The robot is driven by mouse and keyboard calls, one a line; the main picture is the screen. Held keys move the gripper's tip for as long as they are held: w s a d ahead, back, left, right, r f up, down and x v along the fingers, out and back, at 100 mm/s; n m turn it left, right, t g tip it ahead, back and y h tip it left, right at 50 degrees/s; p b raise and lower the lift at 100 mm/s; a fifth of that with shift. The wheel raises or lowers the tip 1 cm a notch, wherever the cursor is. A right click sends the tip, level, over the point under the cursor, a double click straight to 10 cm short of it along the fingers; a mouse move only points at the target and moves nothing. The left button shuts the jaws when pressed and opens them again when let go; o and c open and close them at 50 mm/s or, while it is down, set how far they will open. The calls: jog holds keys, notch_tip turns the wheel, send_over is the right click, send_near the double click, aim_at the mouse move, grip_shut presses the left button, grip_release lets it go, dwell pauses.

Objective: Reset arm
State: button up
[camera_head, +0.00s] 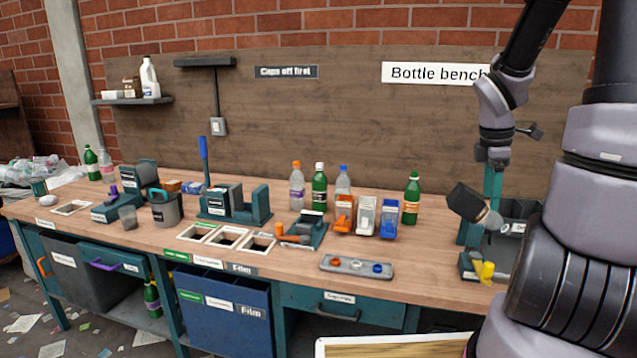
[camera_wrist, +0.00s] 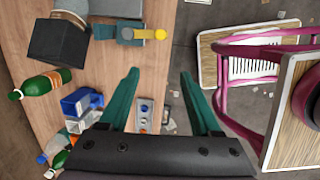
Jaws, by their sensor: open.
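My gripper (camera_wrist: 158,98) shows in the wrist view with its two green fingers spread apart and nothing between them. It hangs above the front edge of the bench (camera_wrist: 120,75). In the head view my arm rises at the right side, and the gripper's fingers show only in part, close to the machine at the bench's right end. The cap tray (camera_head: 356,266) lies on the bench with orange, white and blue caps in it. It also shows beyond the fingers in the wrist view (camera_wrist: 146,112).
Several bottles, such as a green one (camera_head: 412,198), stand on the bench behind small orange, white and blue bins (camera_head: 366,216). A dark lamp-like head (camera_head: 468,203) is at the right. Blue bins (camera_head: 225,318) sit below.

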jog(key=s+a+r+m+t+y, duration=0.2)
jog(key=s+a+r+m, duration=0.3)
jog(key=a+r+m, duration=0.3)
jog(key=s+a+r+m+t+y, duration=0.2)
jog(key=s+a+r+m+t, duration=0.2)
jog(key=r+m, duration=0.6)
jog(key=s+a+m, duration=0.1)
jog(key=s+a, duration=0.1)
jog(key=a, duration=0.1)
jog(key=shift+s+a+r, duration=0.2)
jog(key=shift+s+a, duration=0.05)
jog(key=shift+a, duration=0.1)
